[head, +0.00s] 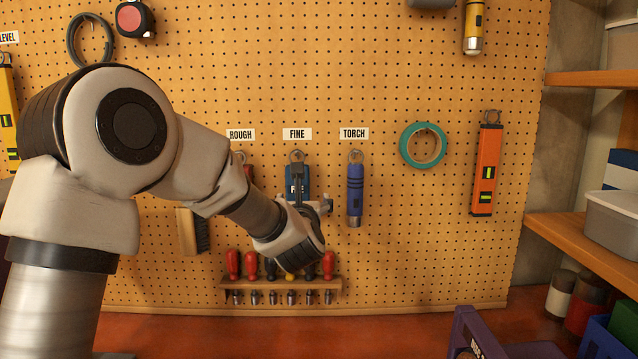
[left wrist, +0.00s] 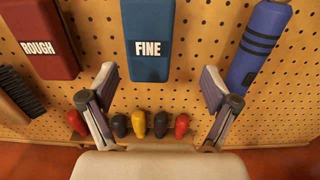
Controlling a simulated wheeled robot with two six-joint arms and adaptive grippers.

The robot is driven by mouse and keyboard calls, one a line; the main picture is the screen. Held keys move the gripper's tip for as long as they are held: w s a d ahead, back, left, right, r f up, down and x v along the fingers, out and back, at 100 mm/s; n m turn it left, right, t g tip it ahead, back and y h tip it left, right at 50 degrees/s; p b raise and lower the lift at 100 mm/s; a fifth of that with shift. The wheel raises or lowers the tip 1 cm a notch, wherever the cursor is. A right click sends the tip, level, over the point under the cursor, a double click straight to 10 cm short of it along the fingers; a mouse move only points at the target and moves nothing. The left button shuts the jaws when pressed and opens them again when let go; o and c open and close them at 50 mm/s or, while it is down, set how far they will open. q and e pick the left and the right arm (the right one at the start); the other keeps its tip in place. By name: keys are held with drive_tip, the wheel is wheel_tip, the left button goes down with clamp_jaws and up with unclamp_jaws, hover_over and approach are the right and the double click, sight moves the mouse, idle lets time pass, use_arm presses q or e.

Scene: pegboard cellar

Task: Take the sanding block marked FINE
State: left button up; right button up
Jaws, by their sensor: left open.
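The blue sanding block marked FINE (head: 297,180) hangs from a hook on the pegboard, under the FINE label (head: 297,134). In the left wrist view the same FINE block (left wrist: 148,40) is at top centre, its top cut off. My left gripper (head: 312,203) is in front of the block's lower part in the head view and hides some of it. In the left wrist view my left gripper (left wrist: 157,85) is open, its two fingers spread to either side of the block's lower end. Nothing is between the pads. My right gripper is not in view.
The red ROUGH block (left wrist: 40,38) hangs left of FINE, and the blue torch (head: 355,192) hangs close on its right. A rack (head: 282,284) of screwdrivers is below. A brush (head: 192,232) hangs lower left. An orange level (head: 487,170) hangs further right.

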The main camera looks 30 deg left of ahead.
sight(289, 183)
use_arm(q)
drive_tip(key=a+p, duration=0.1)
drive_tip(key=a+r+p, duration=0.1)
drive_tip(key=shift+s+a+r+p, duration=0.2)
drive_tip(key=shift+r+p, duration=0.1)
drive_tip(key=w, duration=0.1)
drive_tip(key=w+a+f, duration=0.1)
drive_tip(key=w, duration=0.1)
drive_tip(key=w+f+p, duration=0.1)
drive_tip(key=shift+w+a, duration=0.2)
drive_tip(key=shift+w, duration=0.05)
drive_tip(key=shift+s+r, duration=0.2)
drive_tip(key=shift+s, duration=0.1)
drive_tip(key=shift+c, duration=0.3)
drive_tip(key=shift+s+r, duration=0.2)
drive_tip(key=shift+s, duration=0.05)
drive_tip(key=c, duration=1.2)
drive_tip(key=shift+w+d+f, duration=0.1)
drive_tip(key=shift+w+f, duration=0.05)
drive_tip(key=shift+w, duration=0.05)
drive_tip(key=shift+c, duration=0.5)
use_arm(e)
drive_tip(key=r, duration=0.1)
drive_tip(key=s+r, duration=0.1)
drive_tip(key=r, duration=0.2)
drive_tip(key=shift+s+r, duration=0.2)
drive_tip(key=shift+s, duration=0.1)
